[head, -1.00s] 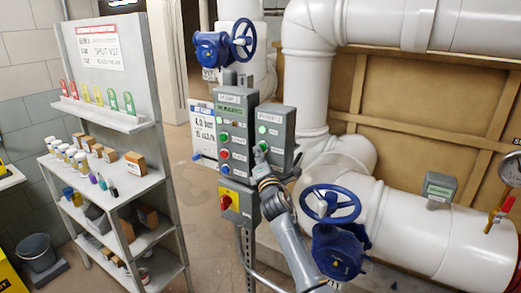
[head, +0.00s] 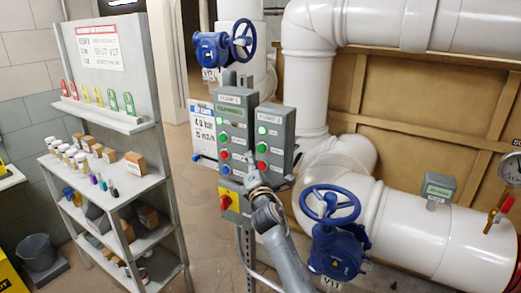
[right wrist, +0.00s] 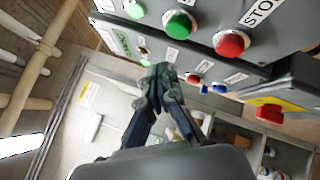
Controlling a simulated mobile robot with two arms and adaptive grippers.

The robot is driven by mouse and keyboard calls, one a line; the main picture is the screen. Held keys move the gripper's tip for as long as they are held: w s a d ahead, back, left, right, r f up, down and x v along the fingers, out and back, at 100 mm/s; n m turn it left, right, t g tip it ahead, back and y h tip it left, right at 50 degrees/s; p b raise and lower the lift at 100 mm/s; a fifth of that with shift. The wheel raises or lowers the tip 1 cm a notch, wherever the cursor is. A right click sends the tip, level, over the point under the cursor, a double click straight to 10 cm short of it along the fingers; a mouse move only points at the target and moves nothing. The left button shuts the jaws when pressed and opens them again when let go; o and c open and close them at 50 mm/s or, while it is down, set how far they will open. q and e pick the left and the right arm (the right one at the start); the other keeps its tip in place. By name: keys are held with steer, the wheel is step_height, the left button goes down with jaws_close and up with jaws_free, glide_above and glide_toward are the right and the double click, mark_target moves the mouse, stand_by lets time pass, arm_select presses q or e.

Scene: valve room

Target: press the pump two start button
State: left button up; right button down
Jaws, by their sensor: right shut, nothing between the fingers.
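The pump two box (head: 280,136) is the right grey box on the post; its small label seems to read PUMP 2. It has a bright green lamp (head: 262,130) on top, a green start button (head: 262,147) in the middle and a red stop button (head: 262,166) below. In the right wrist view the green button (right wrist: 180,25) and the red button (right wrist: 230,43) stand large and uncovered. My right gripper (head: 252,180) is shut and empty, below the red button; its fingertips (right wrist: 163,72) are apart from both buttons. My left gripper is out of view.
The left grey box (head: 232,125) carries a display and green, red and blue buttons. A yellow switch box (head: 234,206) hangs below it. A blue handwheel valve (head: 338,250) stands close right of my right arm. A shelf (head: 125,125) stands at left.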

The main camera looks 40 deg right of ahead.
steer(key=shift+s+a, duration=0.2)
steer(key=shift+a, duration=0.3)
steer(key=shift+s+a, duration=0.2)
steer(key=shift+a, duration=0.3)
